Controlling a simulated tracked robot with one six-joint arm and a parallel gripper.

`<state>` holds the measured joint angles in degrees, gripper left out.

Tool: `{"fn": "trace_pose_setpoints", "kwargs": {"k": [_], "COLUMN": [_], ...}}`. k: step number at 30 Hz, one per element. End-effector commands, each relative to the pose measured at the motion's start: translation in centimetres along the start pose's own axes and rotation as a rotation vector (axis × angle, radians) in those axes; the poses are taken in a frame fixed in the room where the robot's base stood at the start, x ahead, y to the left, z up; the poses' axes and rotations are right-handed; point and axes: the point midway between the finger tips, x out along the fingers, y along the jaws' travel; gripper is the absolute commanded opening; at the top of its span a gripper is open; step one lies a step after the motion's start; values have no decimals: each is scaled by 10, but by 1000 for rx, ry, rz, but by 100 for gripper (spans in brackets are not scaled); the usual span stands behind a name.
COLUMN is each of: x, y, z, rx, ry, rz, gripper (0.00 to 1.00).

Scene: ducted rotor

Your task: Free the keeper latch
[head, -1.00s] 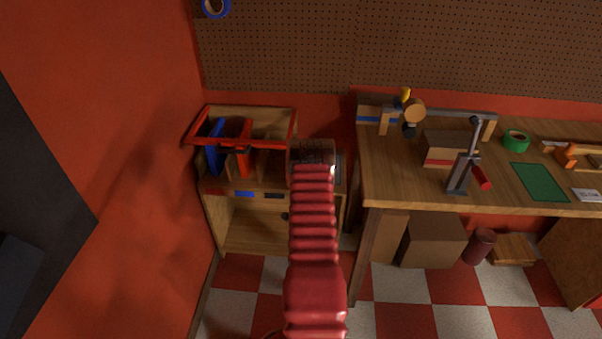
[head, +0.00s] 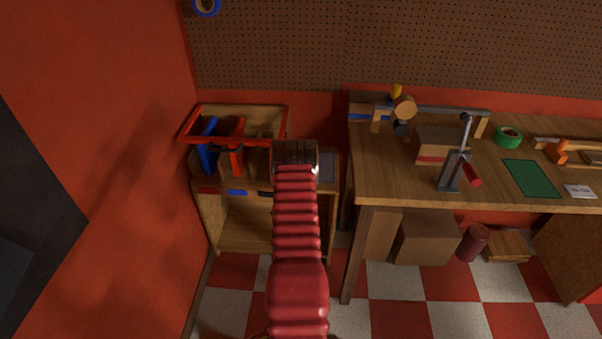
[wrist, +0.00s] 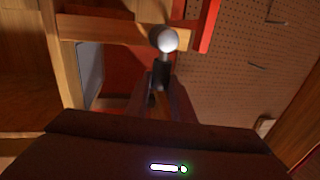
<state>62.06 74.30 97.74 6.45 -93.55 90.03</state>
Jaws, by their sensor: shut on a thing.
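In the wrist view my gripper (wrist: 160,98) has its two dark fingers close together on the dark stem of a pale ball knob (wrist: 168,40). The knob may be the keeper latch; its mounting is not clear. It shows in front of a wooden rail and beside a red edge (wrist: 209,25). In the head view my red arm reaches toward the wooden cabinet, and its wrist hides my fingers and the knob. A red-rimmed open frame (head: 183,134) stands on the cabinet, left of my wrist, with a blue panel (head: 207,146) and an orange-red piece (head: 237,148) inside.
The workbench (head: 400,175) on the right holds a clamp-like stand (head: 452,170), a green tape roll (head: 508,136) and a green mat (head: 532,178). Cardboard boxes (head: 428,238) stand under it. A red wall (head: 110,120) rises close on the left; pegboard is behind.

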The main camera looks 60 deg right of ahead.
Motion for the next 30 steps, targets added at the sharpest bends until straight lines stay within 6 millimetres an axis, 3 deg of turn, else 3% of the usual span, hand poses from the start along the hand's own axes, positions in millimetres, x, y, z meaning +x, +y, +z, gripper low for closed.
{"fn": "trace_pose_setpoints", "kwargs": {"k": [2,3,11,22,30], "x": [0,-1,-1,-6,-39], "y": [3,3,2,2,3], "z": [3,3,2,2,2], "rx": [2,2,1,0,0], "ry": [-7,-7,-6,-5,-5], "rz": [9,9,7,5,8], "gripper": [0,22,40,40,40]}}
